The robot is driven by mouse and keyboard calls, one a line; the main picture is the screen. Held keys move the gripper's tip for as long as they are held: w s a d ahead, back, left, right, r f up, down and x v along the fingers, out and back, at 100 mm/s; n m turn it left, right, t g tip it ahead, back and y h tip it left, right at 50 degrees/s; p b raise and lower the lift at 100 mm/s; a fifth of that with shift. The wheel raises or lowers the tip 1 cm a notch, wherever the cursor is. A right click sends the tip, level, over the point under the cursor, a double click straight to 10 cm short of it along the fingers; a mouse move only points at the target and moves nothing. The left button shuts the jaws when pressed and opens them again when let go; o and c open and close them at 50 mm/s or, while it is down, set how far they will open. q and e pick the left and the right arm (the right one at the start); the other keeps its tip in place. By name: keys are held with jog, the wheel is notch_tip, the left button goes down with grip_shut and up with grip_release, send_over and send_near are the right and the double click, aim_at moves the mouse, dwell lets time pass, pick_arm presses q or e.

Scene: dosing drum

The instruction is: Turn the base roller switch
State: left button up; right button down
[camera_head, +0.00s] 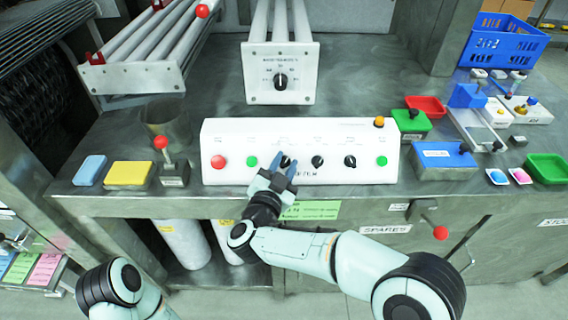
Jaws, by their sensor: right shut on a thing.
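A white control panel (367,172) stands on the grey bench in the middle of the head view. It bears a row of black rotary knobs: a left one (287,161), a middle one (317,161) and a right one (350,161). Their labels are too small to read, so I cannot tell which is the base roller switch. My right gripper (282,165) reaches the panel from the front and is shut on the left black knob, partly hiding it. My left gripper is not in view; only part of my left arm shows at the bottom left.
The panel also has a red button (218,162), green buttons (252,161) (382,160) and an orange knob (379,122). Behind is a white box with a dial (280,82). A red-knobbed lever (162,143) and yellow block (128,173) stand left; trays and a blue crate (500,44) right.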

dwell(0.4)
jog(key=c, duration=1.2)
grip_release()
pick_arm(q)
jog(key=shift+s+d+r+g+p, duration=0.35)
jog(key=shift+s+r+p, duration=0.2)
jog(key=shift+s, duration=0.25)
pick_arm(e)
jog(key=v, duration=1.3)
jog(key=shift+s, duration=0.2)
